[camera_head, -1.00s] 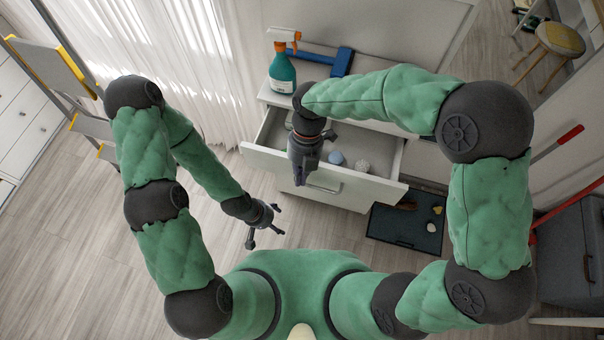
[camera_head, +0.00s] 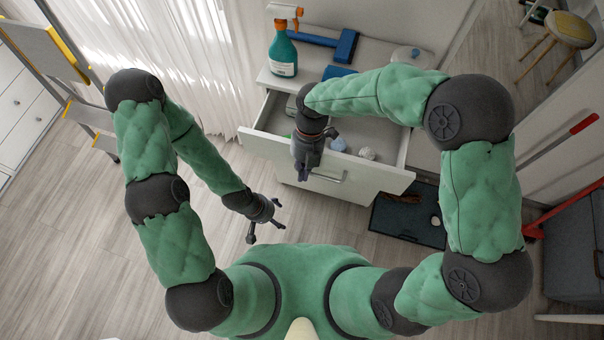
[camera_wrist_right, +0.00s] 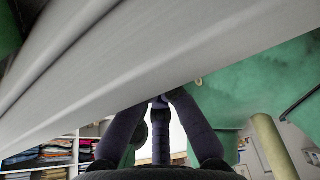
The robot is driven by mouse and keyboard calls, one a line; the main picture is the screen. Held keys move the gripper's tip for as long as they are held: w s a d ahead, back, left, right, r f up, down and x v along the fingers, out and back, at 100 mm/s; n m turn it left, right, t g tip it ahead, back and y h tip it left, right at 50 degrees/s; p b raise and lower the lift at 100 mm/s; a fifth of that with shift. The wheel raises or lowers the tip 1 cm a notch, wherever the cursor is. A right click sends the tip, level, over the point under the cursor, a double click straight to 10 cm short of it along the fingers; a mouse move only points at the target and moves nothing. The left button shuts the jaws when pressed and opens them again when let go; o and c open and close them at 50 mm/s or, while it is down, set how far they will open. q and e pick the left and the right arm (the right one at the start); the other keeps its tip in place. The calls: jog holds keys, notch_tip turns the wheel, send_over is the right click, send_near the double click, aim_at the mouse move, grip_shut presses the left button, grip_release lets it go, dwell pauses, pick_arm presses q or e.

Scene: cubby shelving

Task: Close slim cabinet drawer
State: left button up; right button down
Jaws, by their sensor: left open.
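The white slim cabinet (camera_head: 352,81) stands ahead of me with its top drawer (camera_head: 388,180) pulled open toward me. Small items lie inside, including a blue ball (camera_head: 338,145) and a whitish ball (camera_head: 367,154). A handle (camera_head: 328,177) is on the drawer front. My right gripper (camera_head: 302,177) points down at the drawer front, left of the handle; its fingers look drawn together and hold nothing visible. In the right wrist view the fingers (camera_wrist_right: 162,100) converge below a pale panel (camera_wrist_right: 150,70); contact cannot be told. My left gripper (camera_head: 268,229) is open and empty, nearer me and left of the drawer.
A spray bottle (camera_head: 283,52) and a blue tool (camera_head: 345,47) are on the cabinet top. A dark tray (camera_head: 400,222) lies on the floor right of the drawer. A stepladder (camera_head: 92,115) is left, a red-handled tool (camera_head: 582,124) right.

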jog(key=w, duration=0.2)
jog(key=w+d+p, duration=0.1)
jog(key=w, duration=0.1)
jog(key=w+d+p, duration=0.1)
jog(key=w, duration=0.2)
jog(key=shift+w, duration=0.1)
jog(key=shift+w+d, duration=0.2)
jog(key=shift+w, duration=0.4)
pick_arm(q)
notch_tip(320, 180, up, 2)
jog(key=shift+r, duration=0.1)
pick_arm(e)
jog(key=shift+s+a, duration=0.15)
jog(key=shift+s, duration=0.05)
pick_arm(q)
jog(key=r+p, duration=0.1)
jog(key=s+d+r+p, duration=0.1)
jog(key=r+p, duration=0.1)
jog(key=s+r+p, duration=0.1)
jog(key=r+p, duration=0.1)
jog(key=shift+d, duration=0.15)
pick_arm(e)
notch_tip(320, 180, up, 10)
